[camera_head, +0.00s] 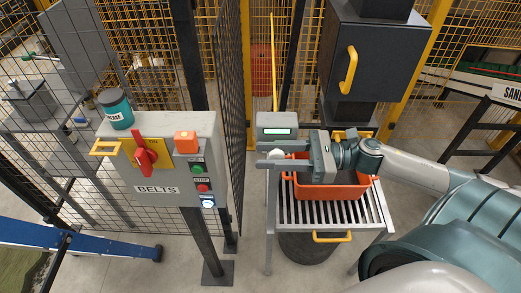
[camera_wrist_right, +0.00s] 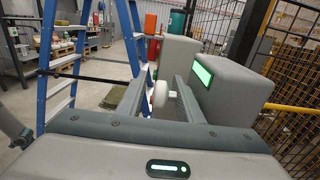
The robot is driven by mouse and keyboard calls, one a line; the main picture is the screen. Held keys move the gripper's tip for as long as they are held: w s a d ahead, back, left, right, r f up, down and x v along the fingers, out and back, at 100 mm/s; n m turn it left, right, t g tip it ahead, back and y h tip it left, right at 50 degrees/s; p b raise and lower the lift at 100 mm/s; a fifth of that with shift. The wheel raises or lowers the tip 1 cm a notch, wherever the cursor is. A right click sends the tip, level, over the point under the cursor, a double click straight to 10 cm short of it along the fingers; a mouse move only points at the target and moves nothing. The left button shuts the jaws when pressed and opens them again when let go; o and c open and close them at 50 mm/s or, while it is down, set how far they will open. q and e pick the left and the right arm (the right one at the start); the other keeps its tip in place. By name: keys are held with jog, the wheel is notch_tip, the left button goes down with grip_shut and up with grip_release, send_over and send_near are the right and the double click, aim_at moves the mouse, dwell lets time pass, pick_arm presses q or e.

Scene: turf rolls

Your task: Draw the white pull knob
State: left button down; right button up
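The white pull knob (camera_head: 275,155) is small in the head view, in front of the grey box with the lit display (camera_head: 277,131). My right gripper (camera_head: 272,158) reaches in from the right at the knob and partly hides it. In the right wrist view the rounded white knob (camera_wrist_right: 160,94) lies between my two fingers (camera_wrist_right: 157,98), with a short pale stem towards the right finger. The fingers look apart, with a gap on the left side of the knob; contact on the right is unclear. My left gripper is out of view.
An orange bin (camera_head: 330,188) sits on the slatted table (camera_head: 345,214) beneath my right gripper. A black housing with a yellow handle (camera_head: 348,70) hangs behind. The BELTS panel (camera_head: 165,190) and mesh fence (camera_head: 228,110) stand left. A blue ladder (camera_wrist_right: 48,60) shows in the wrist view.

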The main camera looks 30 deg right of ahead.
jog(key=shift+p+x, duration=0.4)
jog(key=shift+x, duration=0.7)
grip_shut()
